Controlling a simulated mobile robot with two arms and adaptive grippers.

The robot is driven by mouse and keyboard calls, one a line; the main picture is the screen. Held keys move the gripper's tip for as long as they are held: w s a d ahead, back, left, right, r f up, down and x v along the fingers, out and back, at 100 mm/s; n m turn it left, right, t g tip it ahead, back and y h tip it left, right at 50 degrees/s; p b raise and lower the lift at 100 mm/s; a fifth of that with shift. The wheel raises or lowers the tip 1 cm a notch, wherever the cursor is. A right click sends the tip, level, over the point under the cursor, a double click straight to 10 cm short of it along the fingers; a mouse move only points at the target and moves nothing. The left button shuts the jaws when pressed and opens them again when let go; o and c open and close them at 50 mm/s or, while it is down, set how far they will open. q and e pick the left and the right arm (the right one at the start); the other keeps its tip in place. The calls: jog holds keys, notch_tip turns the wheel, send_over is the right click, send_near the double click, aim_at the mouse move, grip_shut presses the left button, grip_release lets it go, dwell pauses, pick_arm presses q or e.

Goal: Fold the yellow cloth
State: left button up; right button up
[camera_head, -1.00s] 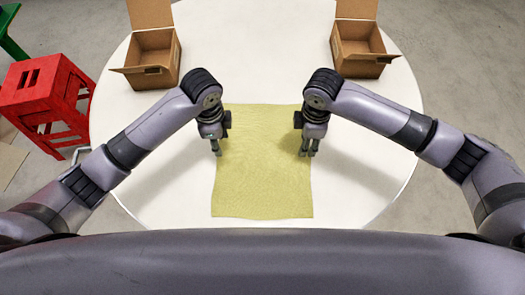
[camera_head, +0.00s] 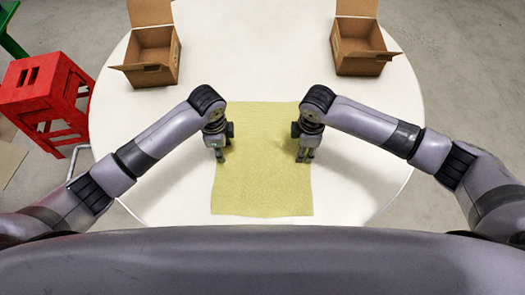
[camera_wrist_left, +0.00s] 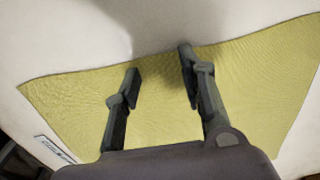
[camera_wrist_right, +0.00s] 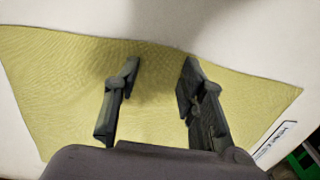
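The yellow cloth (camera_head: 262,170) lies flat and spread out on the white round table (camera_head: 255,60). My left gripper (camera_head: 219,156) is above the cloth's left edge, pointing down. In the left wrist view its fingers (camera_wrist_left: 160,75) are apart with nothing between them, over the cloth (camera_wrist_left: 255,85) near one edge. My right gripper (camera_head: 305,156) is above the cloth's right edge, pointing down. In the right wrist view its fingers (camera_wrist_right: 160,75) are apart and empty, over the cloth (camera_wrist_right: 60,90) near one edge. I cannot tell if any fingertip touches the cloth.
An open cardboard box (camera_head: 150,68) stands at the table's back left, another (camera_head: 358,58) at the back right. A red stool (camera_head: 45,95) stands on the floor at the left, with part of a green one (camera_head: 10,35) behind it. The table between the boxes is clear.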

pick_arm(q)
jog(key=shift+f, duration=0.2)
grip_shut()
pick_arm(e)
jog(key=shift+s+f, duration=0.1)
jog(key=shift+f, duration=0.1)
grip_shut()
dwell(0.8)
pick_arm(q)
jog(key=shift+r, duration=0.1)
